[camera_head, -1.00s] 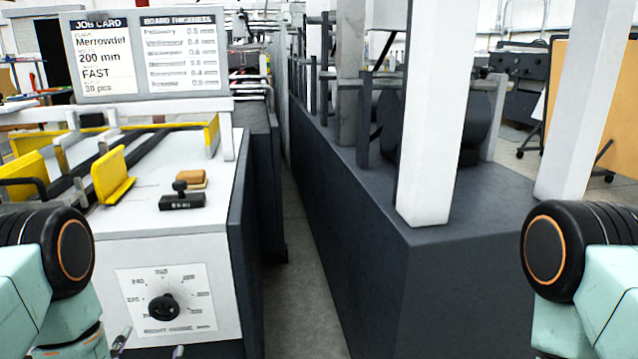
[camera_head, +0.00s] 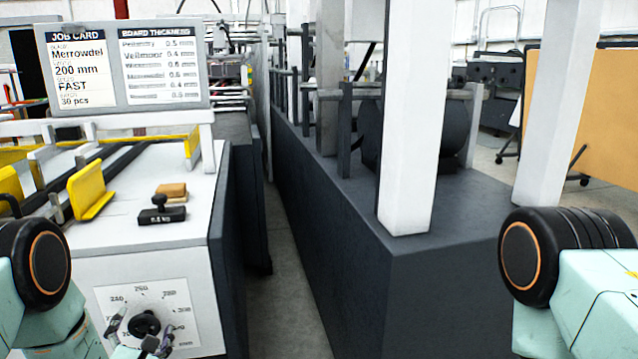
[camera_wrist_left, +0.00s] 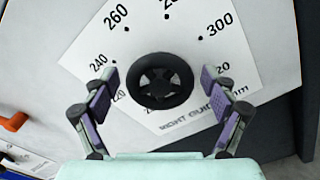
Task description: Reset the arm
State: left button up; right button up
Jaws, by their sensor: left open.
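My left gripper (camera_head: 139,330) shows low at the left in the head view, in front of the machine's dial panel. In the left wrist view the left gripper (camera_wrist_left: 160,108) is open, with its two fingers to either side of the black dial knob (camera_wrist_left: 160,80). I cannot tell how far the fingertips are from the panel. The knob (camera_head: 144,323) sits on a white scale sheet (camera_head: 178,298) with numbers around it. My left arm (camera_head: 38,290) comes in at the left and my right arm (camera_head: 560,270) at the right. The right gripper is out of view.
A black-handled stamp (camera_head: 161,212) and a brown block (camera_head: 171,190) rest on the white machine top (camera_head: 125,236). A yellow guide (camera_head: 91,190) and a job card board (camera_head: 125,65) stand there. A narrow aisle (camera_head: 290,290) separates it from a dark machine base (camera_head: 330,220) with white posts.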

pick_arm(q)
jog(key=shift+s, duration=0.1)
jog(key=v, duration=1.2)
jog(key=x, duration=1.2)
jog(key=shift+w, duration=0.2)
jog(key=m+p, duration=0.2)
jog(key=m, duration=0.1)
jog(key=shift+s+r, duration=0.1)
jog(key=m, duration=0.3)
jog(key=shift+p, duration=0.4)
jog(key=m+p, duration=0.1)
jog(key=m, duration=0.3)
jog(key=m+p, duration=0.2)
jog(key=m, duration=0.3)
jog(key=shift+m, duration=0.3)
jog(key=m+p, duration=0.1)
jog(key=m, duration=0.4)
